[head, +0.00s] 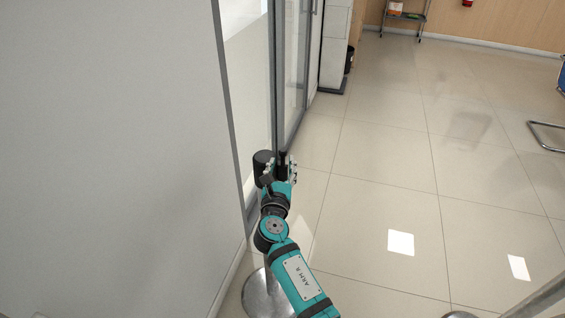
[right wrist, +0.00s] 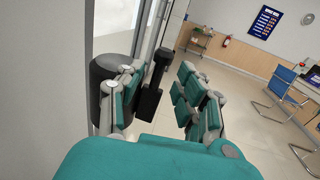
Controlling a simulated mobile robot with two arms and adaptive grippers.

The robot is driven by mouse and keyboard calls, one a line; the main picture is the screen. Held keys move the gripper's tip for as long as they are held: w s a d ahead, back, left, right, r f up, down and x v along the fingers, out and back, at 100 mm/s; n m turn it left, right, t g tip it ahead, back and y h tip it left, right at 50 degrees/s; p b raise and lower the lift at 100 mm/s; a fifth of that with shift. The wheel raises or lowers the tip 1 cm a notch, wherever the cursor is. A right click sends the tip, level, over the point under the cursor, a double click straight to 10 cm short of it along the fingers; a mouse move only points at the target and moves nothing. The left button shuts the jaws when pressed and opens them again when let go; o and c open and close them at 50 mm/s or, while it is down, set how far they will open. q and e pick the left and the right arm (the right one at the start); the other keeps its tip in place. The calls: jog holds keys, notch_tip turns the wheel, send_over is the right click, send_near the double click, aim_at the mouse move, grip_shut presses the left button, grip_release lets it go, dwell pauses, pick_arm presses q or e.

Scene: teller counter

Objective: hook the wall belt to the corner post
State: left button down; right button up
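My right gripper (head: 279,170) is at the end of my teal arm, close to the wall and the glass partition. In the right wrist view its fingers (right wrist: 160,103) stand well apart. A black upright piece (right wrist: 153,80), perhaps the belt's end clip, shows between them, nearer the left finger, with a clear gap to the right finger. A black cylindrical head (head: 262,163) is just left of the gripper; it also shows in the right wrist view (right wrist: 107,72), partly behind the left finger. A post's round silver base (head: 258,298) is below my arm, its pole mostly hidden. No stretched belt is visible. My left gripper is out of view.
A grey wall (head: 110,150) fills the left, with glass panels (head: 295,70) beyond it. Open tiled floor (head: 400,190) lies to the right. Part of another metal post (head: 543,294) shows at the lower right. A chair (right wrist: 278,88) is farther off.

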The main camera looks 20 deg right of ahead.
aim_at(283, 158)
jog(key=shift+b+x, duration=0.4)
jog(key=shift+x, duration=1.3)
grip_shut()
